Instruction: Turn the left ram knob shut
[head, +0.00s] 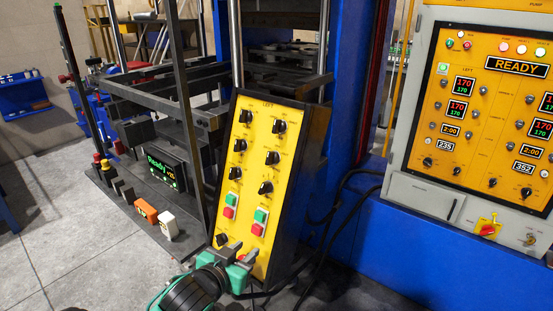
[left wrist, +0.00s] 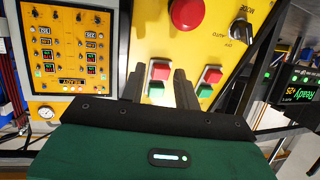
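The yellow control panel (head: 257,150) headed "LEFT" leans on a dark stand and carries several black knobs; their labels are too small to read, so I cannot tell which is the ram knob. One knob (head: 279,127) is at the upper right, and another (head: 221,240) is at the lower left corner. My left gripper (head: 240,252) is at the panel's bottom edge, beside the lower knob. In the left wrist view its fingers (left wrist: 159,75) are apart, with nothing held between them. A black knob marked "MODE" (left wrist: 240,31) shows to their upper right. My right gripper is out of view.
Red and green buttons (head: 260,222) sit low on the panel. A red mushroom button (left wrist: 187,12) shows in the left wrist view. A grey cabinet with a yellow face (head: 480,130) reads "READY". Black cables (head: 335,210) hang right of the panel.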

